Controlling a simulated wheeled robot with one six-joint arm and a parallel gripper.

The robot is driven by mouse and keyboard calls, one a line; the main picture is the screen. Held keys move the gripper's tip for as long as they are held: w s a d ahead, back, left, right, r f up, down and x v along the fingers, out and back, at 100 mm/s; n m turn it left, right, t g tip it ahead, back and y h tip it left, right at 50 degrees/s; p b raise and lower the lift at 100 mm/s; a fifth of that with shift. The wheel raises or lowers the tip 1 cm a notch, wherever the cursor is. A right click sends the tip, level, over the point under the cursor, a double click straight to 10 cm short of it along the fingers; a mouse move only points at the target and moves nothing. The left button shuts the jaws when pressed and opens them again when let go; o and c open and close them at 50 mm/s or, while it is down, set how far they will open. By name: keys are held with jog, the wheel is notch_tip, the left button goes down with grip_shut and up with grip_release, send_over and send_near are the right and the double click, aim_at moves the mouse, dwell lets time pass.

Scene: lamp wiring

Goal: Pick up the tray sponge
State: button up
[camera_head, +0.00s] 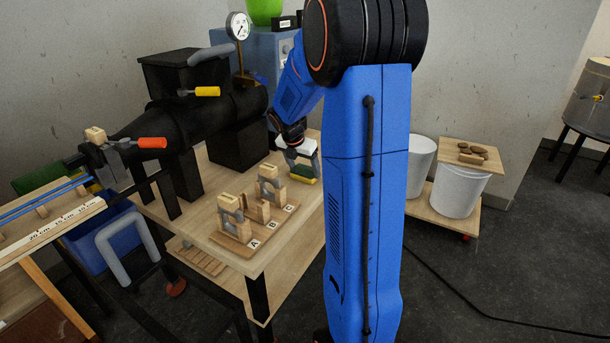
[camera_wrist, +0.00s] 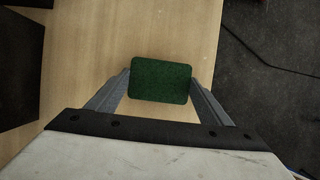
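The sponge has a green scouring face and a yellow layer. It shows in the head view (camera_head: 303,175) near the right edge of the wooden table and in the wrist view (camera_wrist: 160,80). My gripper (camera_head: 304,165) points down at it, and in the wrist view (camera_wrist: 160,84) its grey fingers lie along the sponge's left and right sides with no clear gap. The gripper looks shut on the sponge. The wooden surface shows around the sponge; whether it touches that surface is unclear. No tray shows under it.
Wooden blocks with grey clamps stand on a base (camera_head: 235,238) marked A, B, C on the table (camera_head: 230,258). A black machine (camera_head: 210,115) stands to the left. White buckets (camera_head: 458,192) stand on a low board to the right. My blue arm hides part of the table's right side.

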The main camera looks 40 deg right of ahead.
aim_at(304, 171)
jog(key=shift+c, duration=0.5)
notch_tip(304, 171, up, 10)
dwell(0.3)
jog(key=shift+o, duration=0.9)
jog(key=shift+c, duration=0.2)
jog(key=shift+s+a, duration=0.1)
